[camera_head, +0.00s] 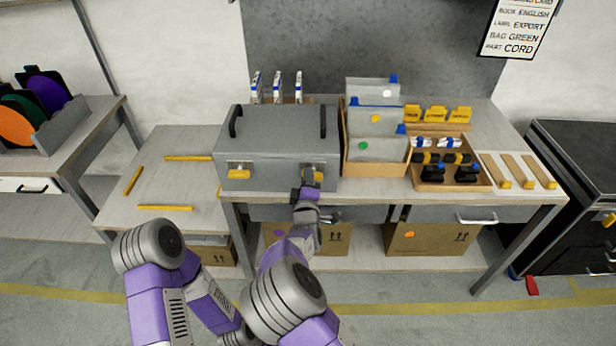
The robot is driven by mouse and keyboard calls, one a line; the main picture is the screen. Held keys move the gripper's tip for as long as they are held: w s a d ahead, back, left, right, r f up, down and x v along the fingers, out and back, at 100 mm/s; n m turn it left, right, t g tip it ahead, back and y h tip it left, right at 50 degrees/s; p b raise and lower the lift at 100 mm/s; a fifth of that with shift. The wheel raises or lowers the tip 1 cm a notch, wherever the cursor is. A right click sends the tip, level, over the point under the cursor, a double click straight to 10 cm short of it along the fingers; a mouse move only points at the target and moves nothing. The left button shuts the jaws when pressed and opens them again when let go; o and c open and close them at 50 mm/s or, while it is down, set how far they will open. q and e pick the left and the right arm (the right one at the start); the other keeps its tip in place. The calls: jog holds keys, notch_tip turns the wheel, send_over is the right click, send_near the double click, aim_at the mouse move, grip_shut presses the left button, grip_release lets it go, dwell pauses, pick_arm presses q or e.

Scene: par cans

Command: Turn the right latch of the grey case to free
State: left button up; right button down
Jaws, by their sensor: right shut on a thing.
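The grey case (272,149) stands on the workbench, with two black handles on its lid, and the lid is down. Its left latch (238,173) is yellow on a pale plate on the front face. Its right latch (318,176) is also yellow and partly hidden by my right gripper (311,184). My right gripper is at the case's front, shut on the right latch. The latch's exact angle is hard to tell. My left arm is low at the left front, and its gripper does not show.
A wooden bin (376,168) with grey dividers stands right of the case. A tray (445,188) with black items and a board (519,184) with wooden strips lie further right. A lower side table (160,186) with yellow strips is at the left. Drawers are below the bench top.

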jog(key=shift+a+n, duration=0.1)
jog(key=shift+n, duration=1.5)
jog(key=c, duration=1.1)
grip_release()
jog(key=shift+w+f, duration=0.1)
jog(key=shift+f, duration=0.05)
jog(key=s+p, duration=0.1)
jog(key=s, duration=0.6)
jog(key=shift+s, duration=0.3)
